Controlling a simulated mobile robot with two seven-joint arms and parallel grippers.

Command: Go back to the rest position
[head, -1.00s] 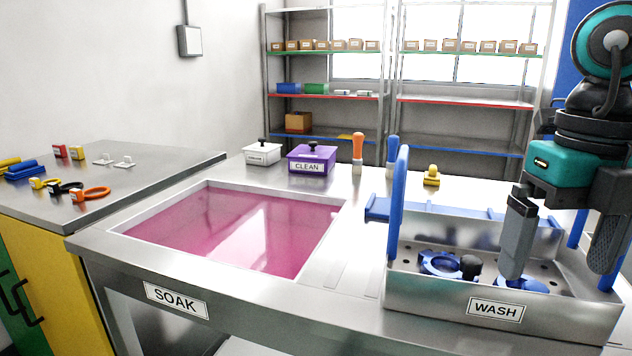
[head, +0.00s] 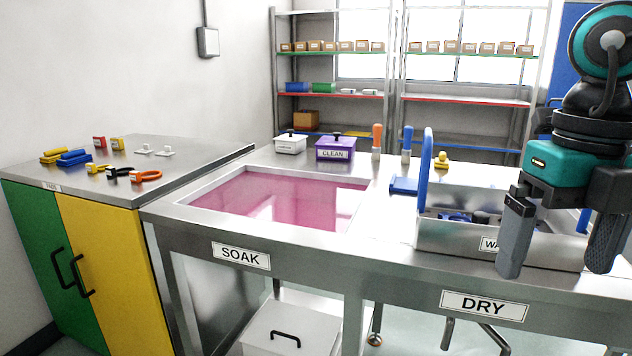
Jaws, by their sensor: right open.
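My right gripper (head: 556,246) is at the right of the head view. The basket has blue handles and holds blue parts (head: 453,217), only partly seen. My left gripper is not in view.
The steel bench carries the pink SOAK basin (head: 275,198), a purple CLEAN box (head: 335,150), a white box (head: 290,143) and orange (head: 377,140) and blue-handled tools (head: 406,145). A side cabinet (head: 90,260) stands left. A DRY label (head: 484,306) marks the bench front.

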